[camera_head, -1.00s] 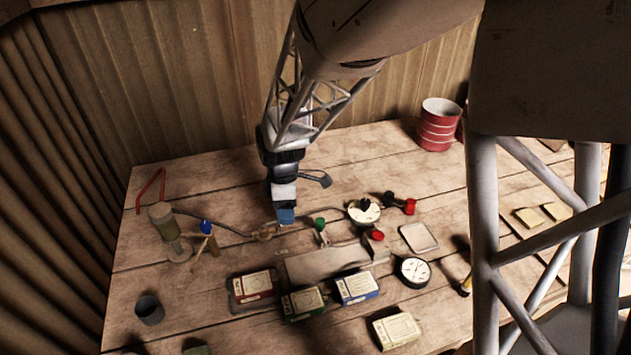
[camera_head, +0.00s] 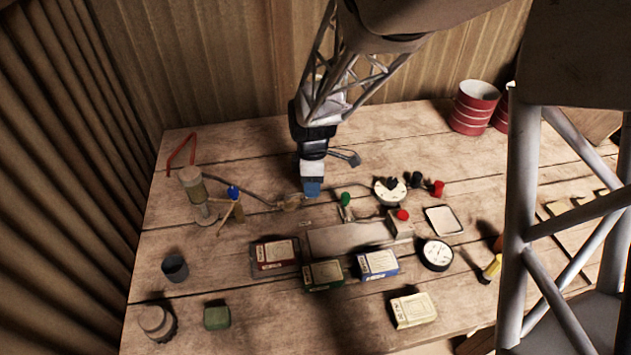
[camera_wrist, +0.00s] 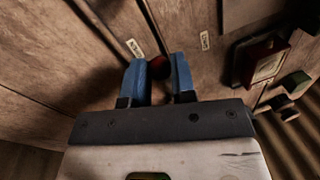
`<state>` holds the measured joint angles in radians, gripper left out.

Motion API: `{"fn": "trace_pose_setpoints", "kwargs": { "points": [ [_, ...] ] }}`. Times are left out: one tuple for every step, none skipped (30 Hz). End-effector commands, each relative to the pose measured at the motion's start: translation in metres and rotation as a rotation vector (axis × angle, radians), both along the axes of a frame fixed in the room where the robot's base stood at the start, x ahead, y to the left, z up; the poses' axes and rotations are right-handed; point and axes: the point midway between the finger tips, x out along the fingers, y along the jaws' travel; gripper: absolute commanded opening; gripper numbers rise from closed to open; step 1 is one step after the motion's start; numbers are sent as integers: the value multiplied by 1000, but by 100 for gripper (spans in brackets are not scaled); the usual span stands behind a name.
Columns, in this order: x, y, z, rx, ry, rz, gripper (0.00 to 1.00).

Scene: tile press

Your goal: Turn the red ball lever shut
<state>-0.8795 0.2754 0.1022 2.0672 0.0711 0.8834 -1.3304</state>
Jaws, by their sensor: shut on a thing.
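The red ball (camera_wrist: 159,67) of the lever shows in the wrist view between the two blue fingertips of my gripper (camera_wrist: 159,75). The fingers are closed on it and cover part of it. In the head view my gripper (camera_head: 312,190) points down at the bench, just right of a brass valve body (camera_head: 291,203) in a thin hose line. The ball itself is hidden by the fingers there. The lever's arm is too dark to make out.
A green-knobbed part (camera_head: 346,200) and a round gauge (camera_head: 390,191) stand to the right of my gripper. A clear cylinder (camera_head: 193,187) and blue-topped stand (camera_head: 234,193) are to the left. Several boxes (camera_head: 275,254) lie in front. The bench behind is mostly clear.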

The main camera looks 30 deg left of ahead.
Motion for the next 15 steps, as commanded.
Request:
{"fn": "trace_pose_setpoints", "kwargs": {
  "points": [
    [0, 0, 0, 0, 0, -1, 0],
    [0, 0, 0, 1, -1, -3, 0],
    [0, 0, 0, 0, -1, -6, 0],
    [0, 0, 0, 1, -1, -9, 0],
    [0, -1, 0, 1, -1, -13, 0],
    [-1, -1, 0, 0, -1, -21, 0],
    [-1, -1, 0, 1, 0, -28, 0],
    [-1, -2, 0, 1, -1, -35, 0],
    [-2, -2, 0, 1, -1, -46, 0],
    [-2, -3, 0, 1, -1, -57, 0],
    [-3, -3, 0, 0, -1, -69, 0],
    [-4, -4, 0, 1, -1, -87, 0],
    [-4, -5, 0, 1, -1, -102, 0],
    [-5, -5, 0, 1, -1, -118, 0],
    [-6, -6, 0, 1, -1, -143, 0]
  ]
}}
